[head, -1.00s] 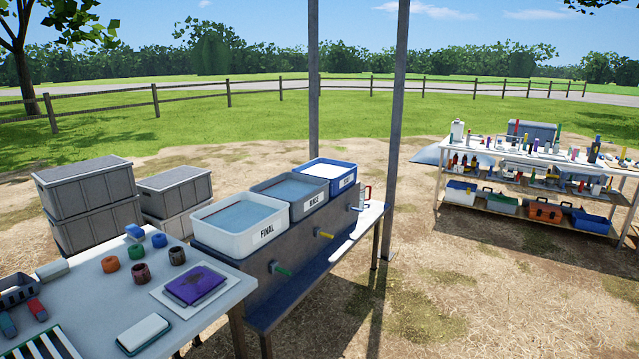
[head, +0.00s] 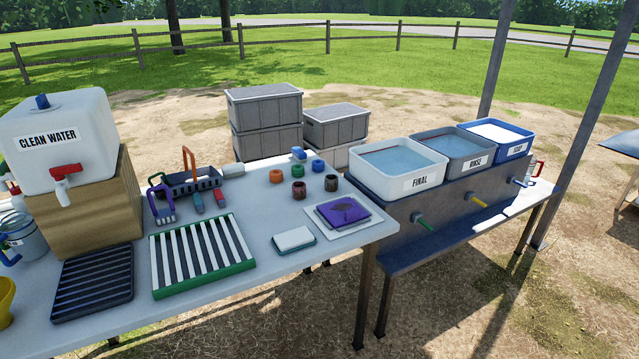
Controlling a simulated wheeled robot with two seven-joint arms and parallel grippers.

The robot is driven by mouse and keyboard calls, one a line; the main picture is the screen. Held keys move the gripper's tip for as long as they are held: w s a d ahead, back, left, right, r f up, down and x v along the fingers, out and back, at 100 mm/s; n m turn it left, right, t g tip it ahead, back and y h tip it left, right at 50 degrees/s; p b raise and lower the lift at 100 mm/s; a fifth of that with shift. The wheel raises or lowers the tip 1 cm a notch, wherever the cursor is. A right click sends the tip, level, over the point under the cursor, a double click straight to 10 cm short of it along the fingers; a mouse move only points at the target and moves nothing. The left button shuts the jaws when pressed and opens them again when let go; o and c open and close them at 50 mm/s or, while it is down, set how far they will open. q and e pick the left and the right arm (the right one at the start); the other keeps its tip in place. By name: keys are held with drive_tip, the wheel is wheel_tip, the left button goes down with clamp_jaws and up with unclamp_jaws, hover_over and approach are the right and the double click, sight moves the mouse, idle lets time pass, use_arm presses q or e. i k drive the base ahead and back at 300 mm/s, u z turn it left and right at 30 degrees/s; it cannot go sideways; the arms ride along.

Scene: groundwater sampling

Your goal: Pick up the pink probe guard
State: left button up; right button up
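I cannot make out a pink probe guard in the head view. Neither of my grippers is in view.
The table also holds a clean water tank (head: 60,140) on a wooden block, a green-edged striped rack (head: 203,255), a dark ribbed tray (head: 93,285), a brush caddy (head: 183,183) and a purple cloth (head: 342,212). Wash basins (head: 400,180) stand right; grey crates (head: 265,120) behind.

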sight(298, 188)
drive_tip(key=z, duration=0.45)
drive_tip(key=k, duration=0.55)
drive_tip(key=z, duration=0.6)
drive_tip(key=i, duration=1.45)
drive_tip(key=u, duration=1.4)
drive_tip(key=i, duration=0.75)
drive_tip(key=u, duration=0.9)
